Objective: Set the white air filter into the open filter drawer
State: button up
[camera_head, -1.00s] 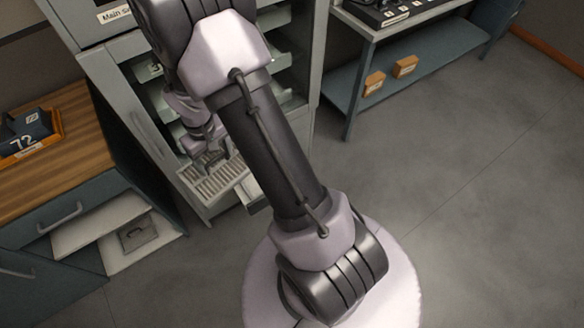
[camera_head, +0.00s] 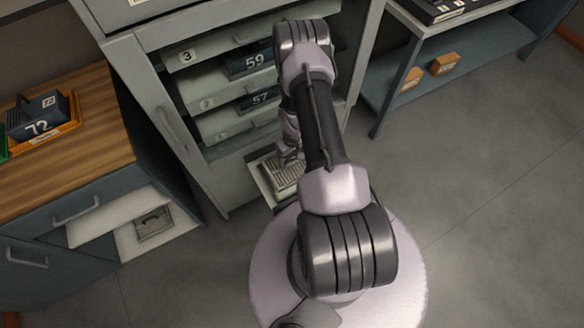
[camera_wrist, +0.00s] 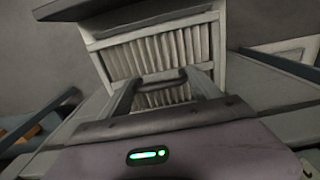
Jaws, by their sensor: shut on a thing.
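The white air filter (camera_head: 284,172), a pale pleated panel in a frame, lies over the open filter drawer (camera_head: 261,186) low in the grey cabinet. Whether it rests inside the drawer or hovers just above it, I cannot tell. My gripper (camera_head: 289,154) is above the filter, partly hidden by my arm. In the wrist view, the filter (camera_wrist: 180,48) is ahead of my gripper (camera_wrist: 163,86). The two fingers are shut on its dark handle (camera_wrist: 162,77). My arm hides the drawer's right side in the head view.
Above the drawer, the cabinet holds several shelves with dark numbered modules (camera_head: 250,60). A wooden-topped bench (camera_head: 75,160) with part-open drawers stands left. A blue shelf unit (camera_head: 470,55) with orange boxes (camera_head: 444,64) stands right. The floor at right is clear.

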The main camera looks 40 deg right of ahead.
aim_at(293, 163)
jog(key=shift+f+b, duration=1.05)
jog(key=shift+f, duration=1.95)
jog(key=o, duration=2)
